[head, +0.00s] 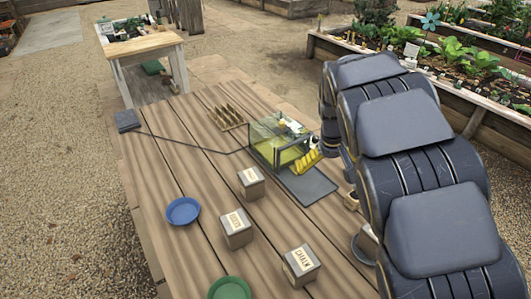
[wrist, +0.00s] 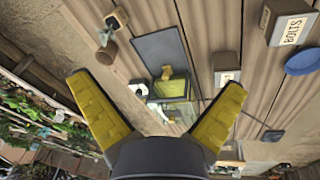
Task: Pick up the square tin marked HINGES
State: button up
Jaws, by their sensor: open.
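Three square tins with pale lids stand on the plank table. The first tin (head: 251,184) is nearest the clear box; its lid word is too small to read, and it also shows in the wrist view (wrist: 227,60). The second tin (head: 236,236), beside the blue dish, seems to read BOLTS in the wrist view (wrist: 290,20). The third tin (head: 302,268), at the front, seems to read CHALK. I cannot make out HINGES on any lid. My gripper (wrist: 157,83), with yellow fingers, is open and empty, above the table by the clear box, right of the first tin.
A clear box with green contents (head: 268,137) and a dark mat (head: 310,187) lie near my gripper. A slotted wooden rack (head: 227,117) stands behind. A blue dish (head: 183,211) and green dish (head: 230,288) lie left and front. A cable runs to a dark block (head: 127,121).

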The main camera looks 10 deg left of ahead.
jog(key=w+a+f+n+y, duration=0.1)
jog(key=w+a+f+n, duration=0.1)
jog(key=w+a+f, duration=0.45)
jog(key=n+t+y, duration=0.1)
jog(key=n+y, duration=0.1)
jog(key=y, duration=0.1)
send_over(251, 177)
jog(key=s+d, duration=0.2)
notch_tip(251, 177, down, 6)
jog(key=shift+f, duration=0.2)
jog(key=shift+w+a+f, duration=0.15)
jog(key=shift+a+f, duration=0.1)
jog(key=shift+f, duration=0.35)
jog(key=shift+w+x, duration=0.1)
jog(key=shift+x, duration=1.2)
jog(key=shift+w+x, duration=0.15)
jog(key=shift+x, duration=1.15)
jog(key=shift+w+a+f, duration=0.25)
jog(key=shift+f, duration=0.3)
jog(key=c, duration=1.1)
